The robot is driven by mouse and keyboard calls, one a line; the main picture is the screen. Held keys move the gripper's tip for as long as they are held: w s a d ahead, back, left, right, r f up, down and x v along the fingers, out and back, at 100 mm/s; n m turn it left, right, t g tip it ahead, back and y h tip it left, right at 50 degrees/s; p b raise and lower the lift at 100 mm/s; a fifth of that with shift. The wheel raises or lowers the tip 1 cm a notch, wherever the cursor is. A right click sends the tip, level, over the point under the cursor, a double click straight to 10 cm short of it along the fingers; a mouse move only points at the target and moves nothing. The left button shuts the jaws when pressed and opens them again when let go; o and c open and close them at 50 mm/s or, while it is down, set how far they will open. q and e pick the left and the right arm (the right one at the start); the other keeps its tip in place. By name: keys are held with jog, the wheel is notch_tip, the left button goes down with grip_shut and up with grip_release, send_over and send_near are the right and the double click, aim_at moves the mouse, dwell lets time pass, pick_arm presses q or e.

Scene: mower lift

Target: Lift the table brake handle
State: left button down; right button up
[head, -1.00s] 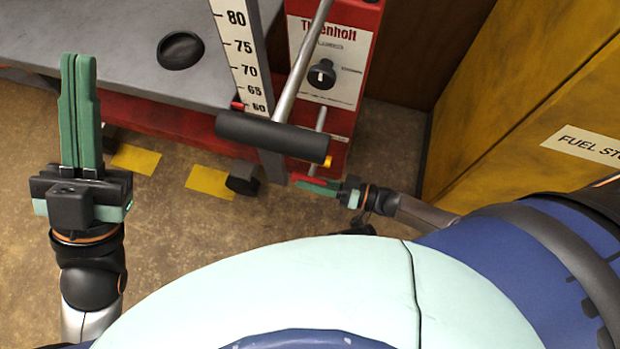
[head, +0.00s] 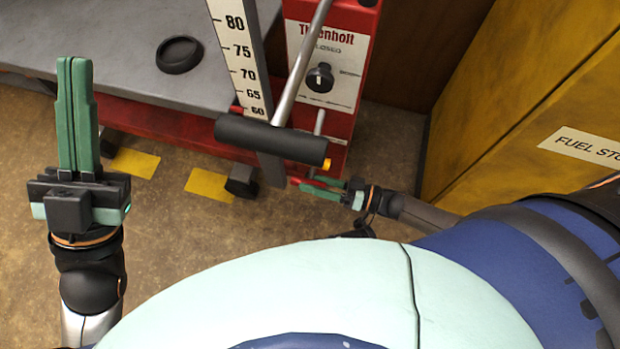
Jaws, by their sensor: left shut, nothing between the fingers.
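A small red lever (head: 308,183), which may be the brake handle, sticks out low at the foot of the red lift unit, below the black grip bar. My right gripper (head: 316,187) is beside its end, with its green fingers apart and the red lever's end seeming to lie between them. I cannot tell whether they touch. My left gripper (head: 75,65) points up at the left, shut and empty, in front of the lift table's edge and away from the lever.
The black grip bar (head: 270,140) on a steel rod hangs above my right gripper. The grey table (head: 110,60) with a black round dish (head: 180,54) is at the back left. A yellow fuel cabinet (head: 520,110) stands at the right.

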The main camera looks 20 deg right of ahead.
jog(key=v, duration=1.1)
jog(key=shift+d, duration=0.2)
jog(key=shift+s, duration=0.2)
